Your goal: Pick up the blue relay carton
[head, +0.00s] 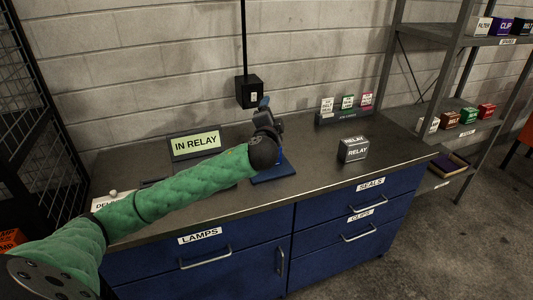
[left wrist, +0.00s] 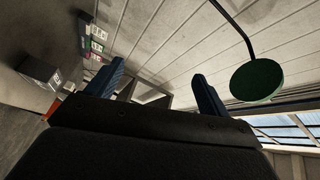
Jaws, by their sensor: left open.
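A dark grey carton labelled RELAY (head: 353,151) sits on the right part of the workbench top. I see no clearly blue relay carton. A dark carton with a white label, probably the same one, shows at the left of the left wrist view (left wrist: 38,72). My left gripper (head: 266,112) is above the middle of the bench, left of the RELAY carton and apart from it. In the left wrist view its two blue fingers (left wrist: 159,82) are spread with nothing seen held between them. My right gripper is not in view.
A blue pad (head: 272,174) lies on the bench, partly hidden behind my left arm. An IN RELAY sign (head: 195,142) stands at the back left. A small card rack (head: 345,116) stands at the back right. Shelves with small boxes (head: 470,115) stand right. Bench around the carton is clear.

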